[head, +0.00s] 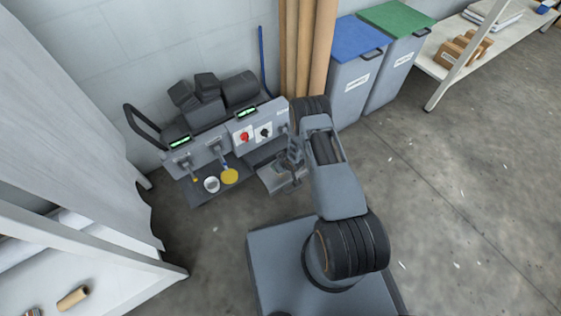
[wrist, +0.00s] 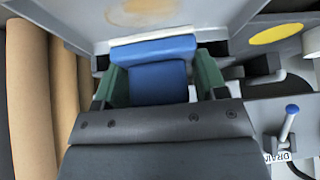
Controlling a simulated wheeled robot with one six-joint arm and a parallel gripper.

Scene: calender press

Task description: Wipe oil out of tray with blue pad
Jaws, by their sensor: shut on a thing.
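My gripper (wrist: 153,88) is shut on the blue pad (wrist: 152,80), which sits between its green fingers in the wrist view. The grey metal tray (wrist: 210,18) lies just beyond the pad. A yellow-brown oil patch (wrist: 143,11) shows on the tray floor, cut off by the top of the picture. The pad's far edge overlaps the tray's near edge in the picture; I cannot tell if they touch. In the head view, my gripper (head: 295,152) is at the tray (head: 271,179) beside the press, and the pad is too hidden or small to make out there.
The press (head: 215,150) stands against the wall. A yellow disc (head: 229,176) and a white cup (head: 211,185) are left of the tray. A blue-tipped drain lever (wrist: 290,112) shows at right. Tall brown rolls (head: 310,45) and lidded bins (head: 350,90) stand behind.

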